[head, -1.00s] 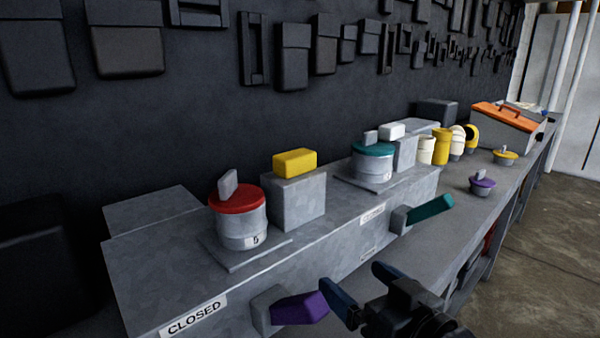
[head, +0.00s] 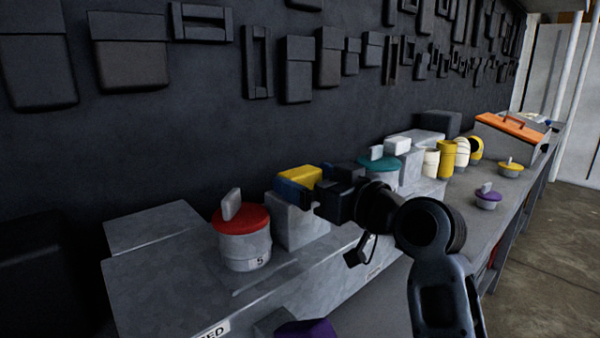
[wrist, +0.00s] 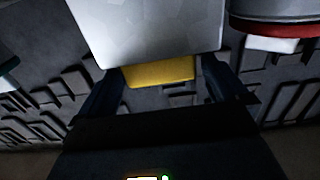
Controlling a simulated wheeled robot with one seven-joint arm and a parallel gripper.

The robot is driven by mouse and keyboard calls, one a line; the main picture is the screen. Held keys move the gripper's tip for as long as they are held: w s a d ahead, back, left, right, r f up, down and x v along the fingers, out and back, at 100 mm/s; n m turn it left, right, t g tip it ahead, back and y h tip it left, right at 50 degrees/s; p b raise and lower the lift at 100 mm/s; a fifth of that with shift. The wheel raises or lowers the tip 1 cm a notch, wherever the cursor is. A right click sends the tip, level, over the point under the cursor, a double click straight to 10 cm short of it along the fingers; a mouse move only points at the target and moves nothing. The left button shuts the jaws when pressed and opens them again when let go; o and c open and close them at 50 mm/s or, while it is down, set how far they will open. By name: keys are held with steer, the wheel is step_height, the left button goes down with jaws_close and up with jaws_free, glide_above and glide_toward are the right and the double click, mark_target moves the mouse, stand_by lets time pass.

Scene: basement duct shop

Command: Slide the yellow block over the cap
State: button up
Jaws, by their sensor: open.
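The yellow block (head: 301,174) sits on top of a grey metal box (head: 296,226) on the duct. My gripper (head: 318,186) is open at the block, with one finger on the near left side and the other behind to the right. In the wrist view the yellow block (wrist: 160,72) shows between the two open fingers of my gripper (wrist: 160,88); I cannot tell whether they touch it. Left of the box stands a round canister with a red cap (head: 241,219) and an upright grey tab. A teal cap (head: 379,163) is on another canister behind my arm, partly hidden.
A purple lever (head: 305,328) juts from the duct's front at the bottom. Small purple (head: 487,198) and yellow (head: 510,167) lidded pots stand on the bench at right. Several yellow and white cylinders and an orange-topped toolbox (head: 512,125) stand farther back.

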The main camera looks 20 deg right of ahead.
mark_target(276, 198)
steer(key=shift+x, duration=1.4)
steer(key=shift+c, duration=0.3)
steer(key=c, duration=1.3)
steer(key=shift+s+a+p, duration=0.2)
steer(key=shift+s+a, duration=0.05)
steer(key=shift+a, duration=0.55)
steer(key=shift+s+a+p, duration=0.15)
steer(key=shift+s+a, duration=0.1)
steer(key=shift+a, duration=0.6)
steer(key=shift+s+a+p, duration=0.2)
steer(key=shift+s+a, duration=0.1)
steer(key=shift+a, duration=0.5)
steer(key=o, duration=1.4)
steer(key=shift+a, duration=0.1)
steer(key=shift+c, duration=0.2)
steer(key=b+v, duration=0.1)
steer(key=v, duration=0.7)
